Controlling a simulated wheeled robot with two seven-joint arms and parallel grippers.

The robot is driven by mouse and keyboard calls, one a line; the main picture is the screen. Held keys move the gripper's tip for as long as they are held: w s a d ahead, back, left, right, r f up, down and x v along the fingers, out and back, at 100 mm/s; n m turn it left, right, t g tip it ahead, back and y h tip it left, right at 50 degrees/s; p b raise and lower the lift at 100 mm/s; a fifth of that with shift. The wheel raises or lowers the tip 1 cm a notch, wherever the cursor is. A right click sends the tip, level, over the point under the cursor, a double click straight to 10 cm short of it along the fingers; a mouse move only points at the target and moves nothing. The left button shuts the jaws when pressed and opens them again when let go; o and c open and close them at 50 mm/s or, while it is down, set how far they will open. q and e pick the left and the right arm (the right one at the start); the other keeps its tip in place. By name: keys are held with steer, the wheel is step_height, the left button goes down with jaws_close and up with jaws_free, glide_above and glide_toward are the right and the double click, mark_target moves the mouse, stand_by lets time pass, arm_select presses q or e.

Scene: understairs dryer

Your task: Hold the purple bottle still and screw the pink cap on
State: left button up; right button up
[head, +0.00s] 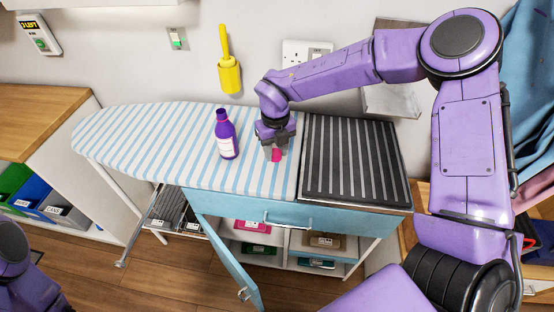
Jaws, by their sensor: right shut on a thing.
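The purple bottle (226,138) with a white label stands upright on the striped ironing board (140,125); its narrow neck points up. The pink cap (276,155) shows at the fingertips of my right gripper (273,150), to the right of the bottle. My right gripper points down, shut on the cap, low over the board; I cannot tell whether the cap touches the board. The gripper and bottle are apart. Part of my left arm shows at the lower left edge, but its gripper is out of view.
A dark ribbed panel (350,160) lies right of the board. A yellow brush in a holder (229,75) is on the wall behind. Below, a blue door (228,255) stands open before shelves with bins. The board's left part is clear.

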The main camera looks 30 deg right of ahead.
steer(key=s+a+r+b, duration=0.2)
steer(key=a+r+b, duration=0.1)
steer(key=a+r, duration=0.6)
steer(key=a, duration=0.4)
steer(key=shift+a, duration=0.2)
steer(key=shift+d, duration=0.1)
steer(key=d+f+n, duration=0.2)
steer(key=f+n, duration=0.1)
steer(key=n, duration=0.7)
steer(key=s+d+f+n, duration=0.1)
steer(key=d+f+n, duration=0.2)
steer(key=n, duration=0.8)
steer(key=d+f+n, duration=0.2)
steer(key=f+n, duration=0.1)
steer(key=n, duration=0.8)
steer(key=shift+s+d, duration=0.2)
steer(key=shift+s, duration=0.05)
steer(key=n, duration=0.3)
steer(key=f+n, duration=0.1)
steer(key=shift+s+d+n, duration=0.2)
steer(key=shift+d+n, duration=0.1)
steer(key=shift+d, duration=0.05)
